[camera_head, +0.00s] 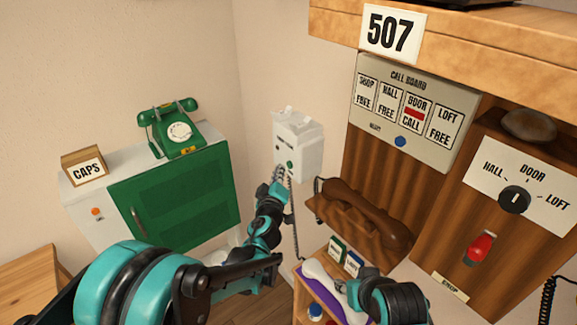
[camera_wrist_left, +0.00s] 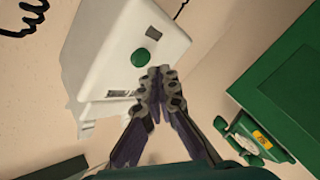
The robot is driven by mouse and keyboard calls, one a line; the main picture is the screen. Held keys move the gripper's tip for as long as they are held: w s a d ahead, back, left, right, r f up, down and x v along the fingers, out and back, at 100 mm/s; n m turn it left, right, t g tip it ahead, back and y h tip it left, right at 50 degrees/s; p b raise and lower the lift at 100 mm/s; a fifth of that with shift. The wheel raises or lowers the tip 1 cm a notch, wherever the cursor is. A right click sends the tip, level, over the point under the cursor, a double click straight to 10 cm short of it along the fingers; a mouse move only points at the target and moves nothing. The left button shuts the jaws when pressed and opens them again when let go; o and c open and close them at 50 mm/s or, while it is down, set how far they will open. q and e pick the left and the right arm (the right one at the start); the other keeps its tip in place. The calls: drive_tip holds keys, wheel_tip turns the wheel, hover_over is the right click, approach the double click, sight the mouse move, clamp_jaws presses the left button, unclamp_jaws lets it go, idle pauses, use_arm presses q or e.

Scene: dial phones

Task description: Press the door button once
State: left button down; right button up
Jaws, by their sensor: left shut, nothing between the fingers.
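A white box (camera_head: 297,146) on the wall at the corner carries a small green button (camera_head: 290,164). The green button also shows in the left wrist view (camera_wrist_left: 139,56), on the face of the white box (camera_wrist_left: 170,40), with a dark patch and a small label near it. My left gripper (camera_head: 279,172) is shut and empty, its tips close to the button. In the left wrist view the closed fingertips (camera_wrist_left: 161,72) appear just to the right of and below the button. Whether they touch the box, I cannot tell. My right gripper's fingers are not visible.
The call board (camera_head: 447,137) shows red at DOOR. A brown handset (camera_head: 365,214) lies on a wooden shelf right of my left gripper. A selector knob (camera_head: 514,199) and red lever (camera_head: 480,248) are further right. A green phone (camera_head: 172,130) stands on a cabinet (camera_head: 180,195) at left.

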use_arm(q)
drive_tip(key=shift+s+a, duration=0.7)
drive_tip(key=shift+a, duration=0.3)
drive_tip(key=shift+s+a, duration=0.65)
drive_tip(key=shift+a, duration=0.35)
drive_tip(key=s+a+r+m+g+y, duration=0.1)
drive_tip(key=s+a+g+y, duration=0.35)
drive_tip(key=s+a, duration=0.8)
drive_tip(key=s+a+f+m+g, duration=0.2)
drive_tip(key=s+f+m, duration=0.1)
drive_tip(key=s, duration=0.6)
drive_tip(key=s+a+f+m+g+h, duration=0.1)
drive_tip(key=s+a+f+m+g, duration=0.1)
drive_tip(key=s, duration=0.8)
wheel_tip(320, 180, down, 2)
drive_tip(key=shift+s+m+g, duration=0.15)
drive_tip(key=shift+m+g, duration=0.5)
drive_tip(key=shift+m, duration=0.15)
